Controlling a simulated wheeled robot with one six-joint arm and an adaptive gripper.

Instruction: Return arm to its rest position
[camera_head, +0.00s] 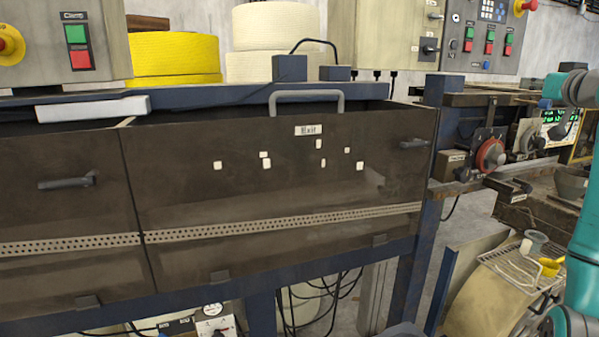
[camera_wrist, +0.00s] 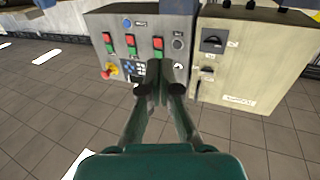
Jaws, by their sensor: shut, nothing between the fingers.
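My gripper (camera_wrist: 159,88) shows in the wrist view, its two dark fingers close together with nothing held between them. Beyond it in that view stands a grey control box (camera_wrist: 136,45) with red and green buttons, and the fingertips overlap its lower part in the picture. Whether they touch the box cannot be told. In the head view, part of my teal arm (camera_head: 583,240) shows at the right edge; my gripper is out of that view.
A dark machine cabinet (camera_head: 270,215) with an "Exit" label and handle fills the head view. Yellow (camera_head: 172,55) and cream rolls sit behind it. A red wheel (camera_head: 490,155) and wire rack (camera_head: 520,262) are at right. Tiled floor (camera_wrist: 60,110) lies open in the wrist view.

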